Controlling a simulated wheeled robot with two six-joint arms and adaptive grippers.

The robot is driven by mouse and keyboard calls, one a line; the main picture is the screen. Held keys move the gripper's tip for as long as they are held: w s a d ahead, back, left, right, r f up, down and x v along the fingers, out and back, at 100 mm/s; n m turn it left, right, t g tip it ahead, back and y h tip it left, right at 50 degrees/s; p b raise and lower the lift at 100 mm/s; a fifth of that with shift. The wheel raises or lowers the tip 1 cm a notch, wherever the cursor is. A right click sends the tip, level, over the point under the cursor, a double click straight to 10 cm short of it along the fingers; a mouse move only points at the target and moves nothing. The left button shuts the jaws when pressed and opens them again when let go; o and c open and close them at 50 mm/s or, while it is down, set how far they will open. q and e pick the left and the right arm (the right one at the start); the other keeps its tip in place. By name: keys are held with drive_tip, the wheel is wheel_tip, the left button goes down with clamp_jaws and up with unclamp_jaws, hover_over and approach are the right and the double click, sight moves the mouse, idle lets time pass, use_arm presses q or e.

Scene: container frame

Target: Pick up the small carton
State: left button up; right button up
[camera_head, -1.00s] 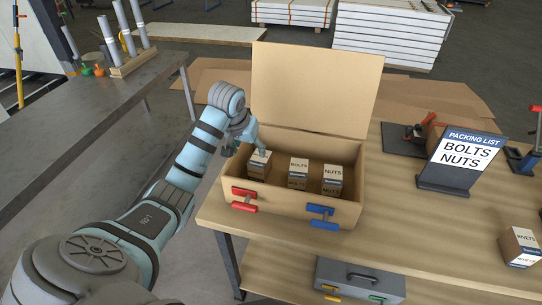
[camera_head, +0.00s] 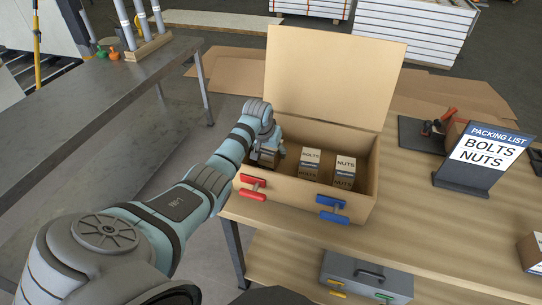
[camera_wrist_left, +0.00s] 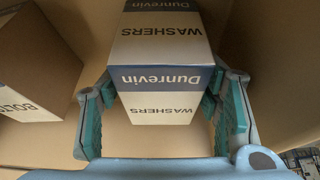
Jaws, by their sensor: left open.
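A small white, blue and brown carton printed "WASHERS" and "Dunrevin" (camera_wrist_left: 165,45) fills the middle of the left wrist view. In the head view my left gripper (camera_head: 267,156) is down in the left end of the open cardboard box (camera_head: 290,188) and largely hides this carton. My left gripper is open, with one teal finger on each side of the carton's near part in the wrist view; I cannot tell whether they touch it. A BOLTS carton (camera_head: 309,163) and a NUTS carton (camera_head: 344,172) stand to the right in the box. My right gripper is not in view.
The box lid (camera_head: 333,80) stands up at the back. Red (camera_head: 252,187) and blue (camera_head: 332,209) handles are on the box front. A packing list sign (camera_head: 485,160) reading BOLTS, NUTS stands on the wooden table (camera_head: 415,230). A grey toolbox (camera_head: 366,276) sits below.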

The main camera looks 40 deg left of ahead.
use_arm(q)
drive_tip(key=shift+s+r, duration=0.1)
drive_tip(key=shift+r, duration=0.05)
drive_tip(key=c, duration=1.2)
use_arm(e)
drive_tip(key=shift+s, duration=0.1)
use_arm(q)
drive_tip(key=shift+r, duration=0.1)
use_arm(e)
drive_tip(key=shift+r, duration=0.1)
use_arm(q)
drive_tip(key=shift+r, duration=0.3)
use_arm(e)
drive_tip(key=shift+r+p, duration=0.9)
drive_tip(key=shift+p, duration=0.05)
use_arm(q)
wheel_tip(320, 180, up, 19)
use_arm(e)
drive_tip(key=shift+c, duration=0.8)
